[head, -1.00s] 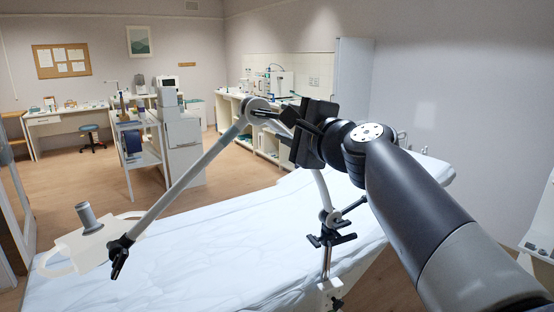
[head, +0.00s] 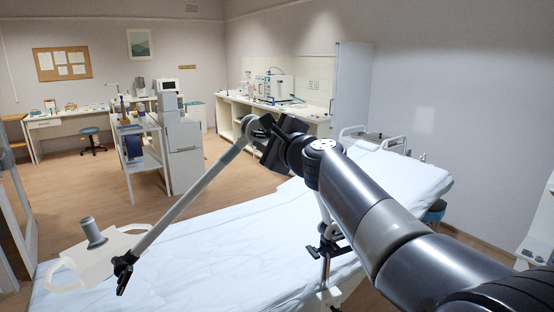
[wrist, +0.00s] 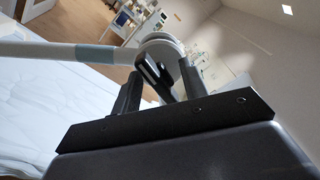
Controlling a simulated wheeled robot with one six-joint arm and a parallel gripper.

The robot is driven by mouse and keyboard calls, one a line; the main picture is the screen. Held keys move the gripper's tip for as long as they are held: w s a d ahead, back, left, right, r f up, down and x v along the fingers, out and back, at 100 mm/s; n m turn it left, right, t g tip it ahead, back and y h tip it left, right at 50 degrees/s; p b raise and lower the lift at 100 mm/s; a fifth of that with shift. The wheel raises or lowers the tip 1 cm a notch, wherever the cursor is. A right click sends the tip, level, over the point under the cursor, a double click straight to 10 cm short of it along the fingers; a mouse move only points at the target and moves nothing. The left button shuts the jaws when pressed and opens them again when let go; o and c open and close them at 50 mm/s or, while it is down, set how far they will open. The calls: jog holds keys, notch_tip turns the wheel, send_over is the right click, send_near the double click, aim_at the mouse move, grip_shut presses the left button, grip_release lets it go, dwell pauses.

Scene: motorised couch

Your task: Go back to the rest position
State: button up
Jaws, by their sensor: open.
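My gripper (head: 262,130) is open at the elbow joint of a jointed support arm (head: 195,190). In the wrist view its two fingers (wrist: 160,85) stand apart, with the round grey elbow joint (wrist: 166,45) and a black lever (wrist: 155,72) between or just beyond them. I cannot tell whether the fingers touch it. The support arm rises from a clamp at the near side of the couch (head: 230,250).
A shelf trolley (head: 143,155) and white cabinet (head: 184,155) stand beyond the couch. A counter (head: 235,105) runs along the back wall. A white unit (head: 540,215) is at the right edge. Floor (head: 80,190) is clear at the left beyond the couch.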

jog(key=m+p, duration=0.4)
jog(key=m, duration=0.1)
jog(key=shift+r, duration=0.15)
jog(key=b+v, duration=0.1)
jog(key=v, duration=0.9)
jog(key=shift+s+m+b, duration=0.2)
jog(key=shift+m+b, duration=0.2)
jog(key=shift+d, duration=0.15)
